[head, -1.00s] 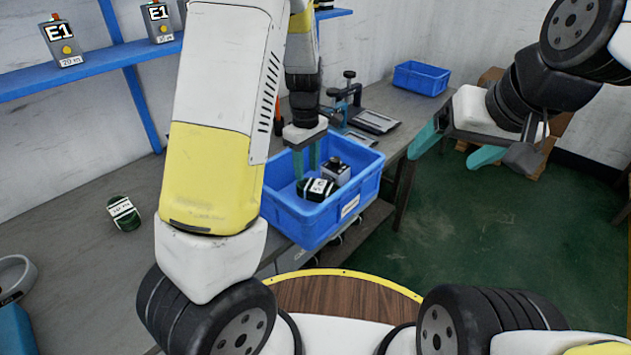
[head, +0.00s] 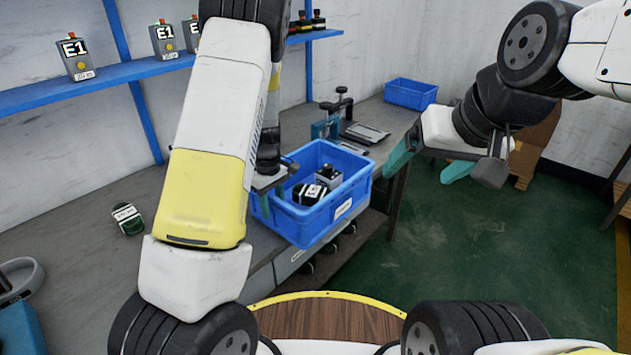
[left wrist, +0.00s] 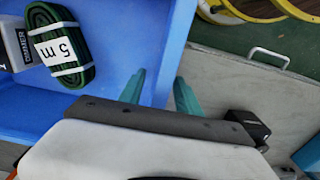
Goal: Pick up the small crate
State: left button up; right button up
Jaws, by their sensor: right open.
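A blue crate (head: 300,228) stands at the front edge of the grey bench; it fills the upper left of the left wrist view (left wrist: 112,30). A banded dark green cable coil (head: 308,194) and a grey box (head: 328,174) lie in it. My left gripper (head: 266,198) is at the crate's left wall, pointing down. In the left wrist view its fingers (left wrist: 160,92) are apart, one inside and one outside the wall. Another blue crate (head: 410,94) stands at the bench's far end. My right gripper (head: 428,165) is open and empty, right of the near crate, above the floor.
A clamp fixture (head: 335,115) stands on the bench behind the near crate. Another green coil (head: 127,219) lies on the bench at left. A blue shelf (head: 130,72) with labelled boxes runs along the wall. The green floor (head: 480,250) at right is clear.

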pick_arm(q)
jog(key=shift+f, duration=0.15)
jog(key=shift+c, duration=0.2)
grip_shut()
jog(key=shift+w, duration=0.15)
dwell(1.0)
